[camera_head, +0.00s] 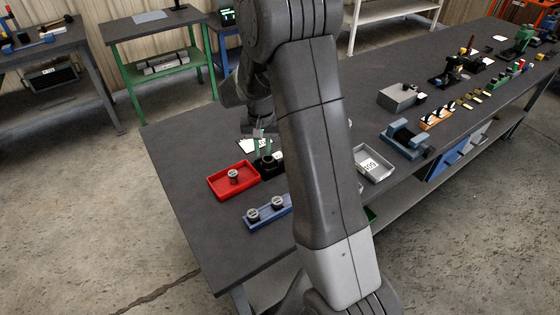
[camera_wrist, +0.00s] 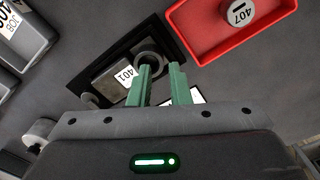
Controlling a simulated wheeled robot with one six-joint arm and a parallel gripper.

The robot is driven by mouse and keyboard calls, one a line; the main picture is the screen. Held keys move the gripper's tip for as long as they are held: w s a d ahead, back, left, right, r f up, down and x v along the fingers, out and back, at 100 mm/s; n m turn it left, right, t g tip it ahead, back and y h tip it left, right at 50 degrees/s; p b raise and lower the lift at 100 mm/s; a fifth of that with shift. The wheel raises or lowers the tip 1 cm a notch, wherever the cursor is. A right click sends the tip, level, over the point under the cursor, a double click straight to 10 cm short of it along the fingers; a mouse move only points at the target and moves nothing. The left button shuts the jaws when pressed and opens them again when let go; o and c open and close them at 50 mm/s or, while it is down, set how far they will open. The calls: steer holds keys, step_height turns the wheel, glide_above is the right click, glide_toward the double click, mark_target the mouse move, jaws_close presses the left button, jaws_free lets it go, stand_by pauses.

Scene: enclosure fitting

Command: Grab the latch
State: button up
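My gripper (camera_wrist: 162,68) is open, its two green fingers apart with nothing visible between them. In the head view my gripper (camera_head: 264,146) is low over the near table. Its fingertips are at a black holder (camera_wrist: 108,68) with a 401 label and a round grey ring; contact cannot be told. This holder (camera_head: 270,166) is partly hidden by my arm in the head view. A round slotted grey part (camera_wrist: 237,9) labelled 407 lies in a red tray (camera_wrist: 205,50), beside the fingers. Which round part is the latch cannot be told.
A blue rack (camera_head: 266,214) holds two round grey parts near the table's front edge. A grey labelled tray (camera_head: 376,165) is right of my arm. A blue vise-like block (camera_head: 405,140) and a grey box (camera_head: 398,97) stand farther right. The table's left end is clear.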

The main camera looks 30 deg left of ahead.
mark_target(264, 159)
steer(key=f, duration=0.1)
steer(key=f+b, duration=0.1)
steer(key=f, duration=0.2)
steer(key=shift+w+a+b, duration=0.1)
steer(key=shift+w+b, duration=0.2)
steer(key=shift+b, duration=0.1)
steer(key=shift+c, duration=0.3)
steer(key=shift+r, duration=0.1)
jaws_close()
